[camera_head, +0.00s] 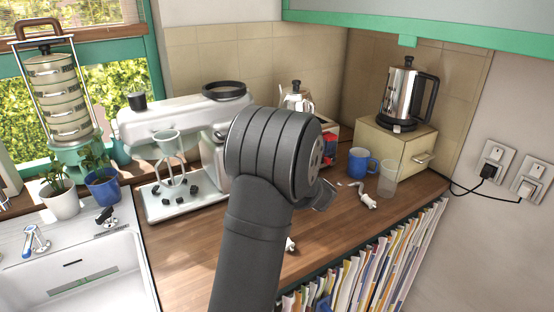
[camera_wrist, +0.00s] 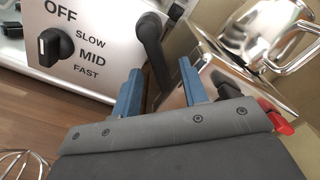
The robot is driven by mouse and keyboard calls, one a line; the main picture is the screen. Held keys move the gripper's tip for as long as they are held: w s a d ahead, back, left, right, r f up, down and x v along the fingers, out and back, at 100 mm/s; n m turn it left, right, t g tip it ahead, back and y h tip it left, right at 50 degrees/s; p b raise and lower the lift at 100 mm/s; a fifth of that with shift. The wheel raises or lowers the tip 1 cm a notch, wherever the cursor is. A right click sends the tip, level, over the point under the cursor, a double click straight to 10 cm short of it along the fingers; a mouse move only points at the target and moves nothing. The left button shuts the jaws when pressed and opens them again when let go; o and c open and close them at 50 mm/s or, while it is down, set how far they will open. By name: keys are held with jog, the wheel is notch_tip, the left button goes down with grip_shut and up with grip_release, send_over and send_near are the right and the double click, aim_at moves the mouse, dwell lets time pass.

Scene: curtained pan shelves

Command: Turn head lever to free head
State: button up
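The white stand mixer (camera_head: 185,122) stands on the wooden counter, its right part hidden by my arm. In the wrist view its white side (camera_wrist: 95,25) fills the upper left, with a black speed knob (camera_wrist: 55,46) pointing at OFF. A dark lever with a rounded top (camera_wrist: 149,28) rises at the right edge of that side. My gripper (camera_wrist: 160,70) is open, its two blue fingers apart with the lever's lower part showing between them. I cannot tell whether either finger touches it. In the head view the fingers are hidden behind my arm.
A shiny metal box (camera_wrist: 215,75) with a red part (camera_wrist: 275,118) is close to the right finger, a metal pot (camera_wrist: 262,30) behind it. A blue mug (camera_head: 362,163) and clear cup (camera_head: 388,180) stand to the right. The sink (camera_head: 85,275) is at left.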

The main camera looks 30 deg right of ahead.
jog(key=shift+s, duration=3)
jog(key=shift+w, duration=0.1)
jog(key=w, duration=0.6)
jog(key=shift+w+f, duration=0.1)
jog(key=shift+w, duration=0.85)
jog(key=shift+a+f+m, duration=0.15)
jog(key=shift+a+m, duration=0.15)
jog(key=shift+m, duration=0.7)
